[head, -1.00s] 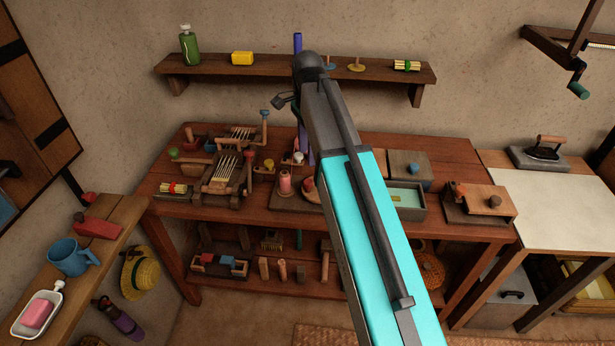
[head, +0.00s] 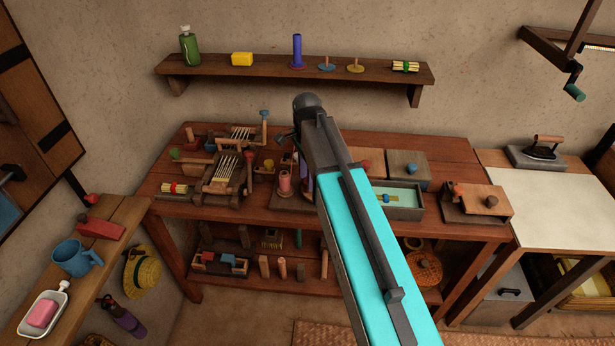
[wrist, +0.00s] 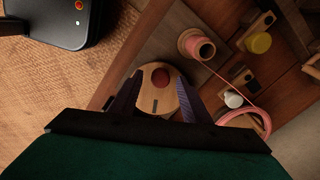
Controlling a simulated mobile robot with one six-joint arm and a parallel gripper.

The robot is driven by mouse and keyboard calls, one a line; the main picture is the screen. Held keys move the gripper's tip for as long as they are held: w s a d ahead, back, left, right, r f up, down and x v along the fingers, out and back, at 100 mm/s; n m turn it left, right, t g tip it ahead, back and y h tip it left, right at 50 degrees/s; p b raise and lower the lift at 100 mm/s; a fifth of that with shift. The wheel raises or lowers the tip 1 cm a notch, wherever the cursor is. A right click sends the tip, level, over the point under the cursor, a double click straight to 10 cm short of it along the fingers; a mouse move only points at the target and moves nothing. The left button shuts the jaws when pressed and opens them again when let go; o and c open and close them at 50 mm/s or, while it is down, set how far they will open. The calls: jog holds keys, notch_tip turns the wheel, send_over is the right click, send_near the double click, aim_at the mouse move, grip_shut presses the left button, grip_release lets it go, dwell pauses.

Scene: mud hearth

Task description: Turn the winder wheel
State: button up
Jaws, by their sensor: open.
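In the wrist view, a round pale wooden wheel (wrist: 158,98) with a dark red knob (wrist: 160,77) on its face sits between my fingers; I take it for the winder wheel. My gripper (wrist: 159,84) is open, with a dark finger on each side of the wheel. Whether either finger touches it, I cannot tell. A pink spool (wrist: 197,46) stands beside it, and pink thread runs from there past a white peg (wrist: 233,99). In the head view my arm hides the wheel, and only part of my gripper shows low over the bench.
The wooden bench (head: 270,216) is crowded: a small loom (head: 225,172) at left, a shallow tray (head: 405,213) to the right of my arm. A wall shelf (head: 240,68) is behind. A dark device (wrist: 45,22) lies at the wrist view's upper left.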

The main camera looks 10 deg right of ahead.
jog(key=shift+f, duration=0.4)
jog(key=shift+c, duration=0.4)
